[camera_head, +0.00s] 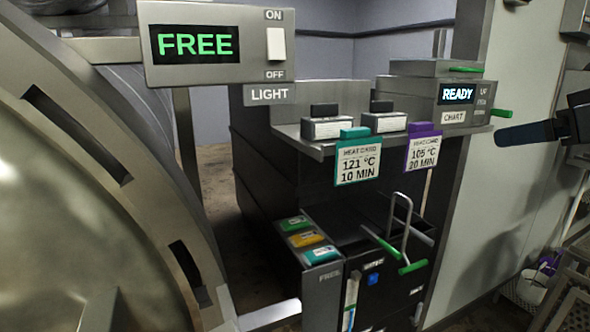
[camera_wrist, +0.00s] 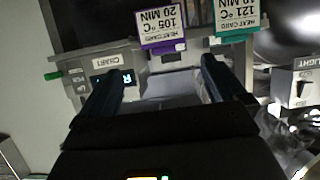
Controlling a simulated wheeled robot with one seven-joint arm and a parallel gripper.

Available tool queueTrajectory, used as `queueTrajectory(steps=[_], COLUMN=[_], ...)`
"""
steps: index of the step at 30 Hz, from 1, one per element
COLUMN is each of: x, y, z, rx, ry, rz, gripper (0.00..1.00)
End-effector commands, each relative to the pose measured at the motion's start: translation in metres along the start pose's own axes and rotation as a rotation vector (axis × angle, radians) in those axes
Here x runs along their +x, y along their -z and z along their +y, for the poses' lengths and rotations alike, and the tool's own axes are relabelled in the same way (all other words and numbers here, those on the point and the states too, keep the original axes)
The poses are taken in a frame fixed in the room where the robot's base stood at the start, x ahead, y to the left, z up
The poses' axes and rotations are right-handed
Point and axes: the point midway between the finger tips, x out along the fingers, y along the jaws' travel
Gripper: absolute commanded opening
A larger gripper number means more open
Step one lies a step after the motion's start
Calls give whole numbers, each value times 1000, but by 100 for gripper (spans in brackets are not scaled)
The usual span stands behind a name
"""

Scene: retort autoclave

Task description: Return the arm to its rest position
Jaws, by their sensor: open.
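My gripper (camera_wrist: 158,82) is open, its two dark blue fingers spread wide with nothing seen held between them. In the head view one dark finger of my gripper (camera_head: 524,134) reaches in from the right edge, pointing left, and appears apart from the equipment. The wrist view is upside down and faces the chart unit (camera_wrist: 112,66) and the shelf. A purple-clipped heat card (camera_wrist: 160,26), 105 °C 20 MIN, and a teal-clipped heat card (camera_wrist: 238,14), 121 °C 10 MIN, hang from the shelf edge. Most of my arm is out of view.
The READY chart unit (camera_head: 450,95) has green handles jutting right. The light switch panel (camera_head: 215,45) reads FREE. A round metal vessel door (camera_head: 70,220) fills the left. Below the shelf (camera_head: 310,146) stand a pouch rack (camera_head: 330,283) and green-tipped levers (camera_head: 411,267). A wall (camera_head: 500,230) stands at right.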

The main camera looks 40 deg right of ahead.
Motion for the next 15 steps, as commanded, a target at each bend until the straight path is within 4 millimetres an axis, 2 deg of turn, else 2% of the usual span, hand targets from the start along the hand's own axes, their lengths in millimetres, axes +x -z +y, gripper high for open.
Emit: queueTrajectory(steps=[10, 15], x=[30, 51], y=[-13, -24], z=[-17, -31], rx=[69, 121], ry=[30, 49], rz=[45, 74], gripper=[97, 97])
